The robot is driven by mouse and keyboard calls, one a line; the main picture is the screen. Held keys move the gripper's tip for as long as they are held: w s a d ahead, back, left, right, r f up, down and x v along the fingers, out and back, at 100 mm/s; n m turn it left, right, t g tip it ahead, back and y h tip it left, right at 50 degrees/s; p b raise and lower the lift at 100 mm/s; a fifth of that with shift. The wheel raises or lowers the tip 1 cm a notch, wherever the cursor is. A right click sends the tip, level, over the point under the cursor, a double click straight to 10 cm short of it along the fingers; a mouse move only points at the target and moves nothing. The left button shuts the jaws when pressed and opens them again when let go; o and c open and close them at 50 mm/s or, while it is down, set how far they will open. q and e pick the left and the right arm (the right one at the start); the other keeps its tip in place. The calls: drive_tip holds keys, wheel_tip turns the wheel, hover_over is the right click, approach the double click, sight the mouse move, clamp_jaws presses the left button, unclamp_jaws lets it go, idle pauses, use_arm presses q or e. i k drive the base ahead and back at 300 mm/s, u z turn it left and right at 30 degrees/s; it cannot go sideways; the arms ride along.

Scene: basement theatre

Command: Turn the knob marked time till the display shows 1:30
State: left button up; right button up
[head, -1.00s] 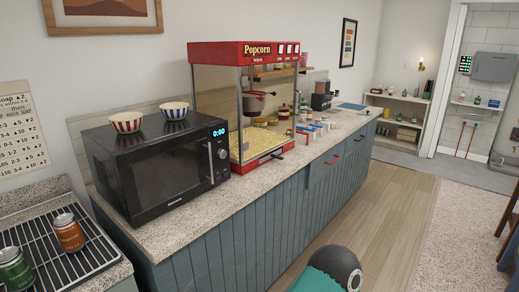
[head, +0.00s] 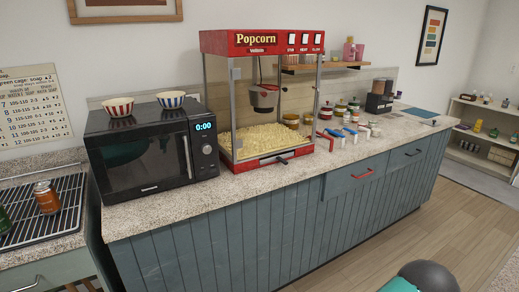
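A black microwave (head: 140,160) stands on the speckled counter at the left in the head view. Its lit display (head: 203,126) reads 0:00. Below the display, on the control panel to the right of the door handle (head: 187,157), is a round knob (head: 206,149). The lettering around the knob is too small to read, so I cannot tell whether it is marked time. The microwave door is closed. Neither of my grippers is in view.
Red-striped (head: 118,106) and blue-striped (head: 171,100) bowls sit on the microwave. A red popcorn machine (head: 262,100) stands close to its right. Several small items lie farther right on the counter (head: 290,178). A wire rack with cans (head: 70,190) is at left. The counter front is clear.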

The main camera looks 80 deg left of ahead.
sight(206, 148)
drive_tip(key=z, duration=0.2)
drive_tip(key=i, duration=0.75)
drive_tip(key=u, duration=1.9)
drive_tip(key=i, duration=0.25)
drive_tip(key=u, duration=2)
drive_tip(key=k, duration=0.55)
drive_tip(key=u, duration=0.35)
drive_tip(key=i, duration=1.7)
drive_tip(key=z, duration=0.35)
